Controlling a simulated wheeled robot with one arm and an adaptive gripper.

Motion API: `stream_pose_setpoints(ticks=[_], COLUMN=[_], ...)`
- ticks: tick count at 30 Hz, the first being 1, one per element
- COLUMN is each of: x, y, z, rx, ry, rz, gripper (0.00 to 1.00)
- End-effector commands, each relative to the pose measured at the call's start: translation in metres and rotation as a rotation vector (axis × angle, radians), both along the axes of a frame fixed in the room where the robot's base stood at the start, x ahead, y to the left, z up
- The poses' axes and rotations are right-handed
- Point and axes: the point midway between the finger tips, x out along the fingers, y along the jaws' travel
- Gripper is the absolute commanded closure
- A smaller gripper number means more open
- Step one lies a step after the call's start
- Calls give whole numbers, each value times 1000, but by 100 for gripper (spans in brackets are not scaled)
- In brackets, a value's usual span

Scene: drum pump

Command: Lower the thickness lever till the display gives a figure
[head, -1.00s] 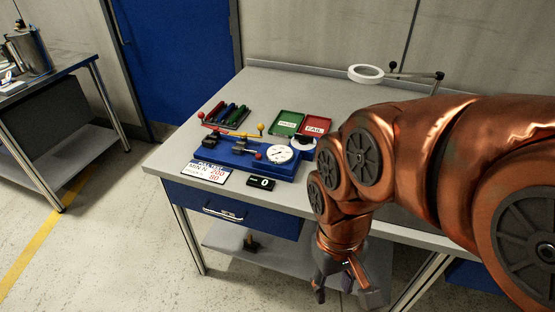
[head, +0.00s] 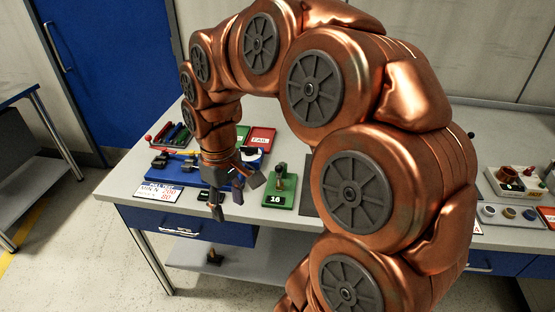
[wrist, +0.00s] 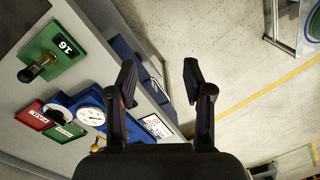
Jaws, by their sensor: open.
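A green base (head: 291,201) bears a black label or display (head: 275,199) reading 16 and an upright post with a dark knob (head: 281,168). The base (wrist: 72,66) and knob (wrist: 27,75) also show in the wrist view. I cannot tell whether this post is the thickness lever. The blue fixture (head: 165,178) stands left of it, with a white dial (wrist: 91,116) in the wrist view. My gripper (head: 237,194) hides part of the fixture in the head view. My gripper (wrist: 160,76) is open and empty, pointing down by the table's front edge.
A white sign (head: 158,190) lies at the front left of the table. A red FAIL tray (head: 261,137) stands behind my gripper, and red, blue and green sticks lie behind the fixture. My arm hides the table's middle. Trays with small parts (head: 510,182) stand at right.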

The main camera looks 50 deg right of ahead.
Motion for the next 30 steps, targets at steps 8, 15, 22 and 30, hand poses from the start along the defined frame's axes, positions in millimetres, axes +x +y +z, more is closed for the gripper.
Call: stream_pose_setpoints(ticks=[8, 15, 22, 30], x=[62, 77, 75, 73], y=[-104, -195, -234, -235], z=[12, 3, -3, -26], rx=[7, -12, -24, -23], ry=[-45, -59, -59, -53], rz=[-32, -88, -116, -115], gripper=[49, 49, 49, 49])
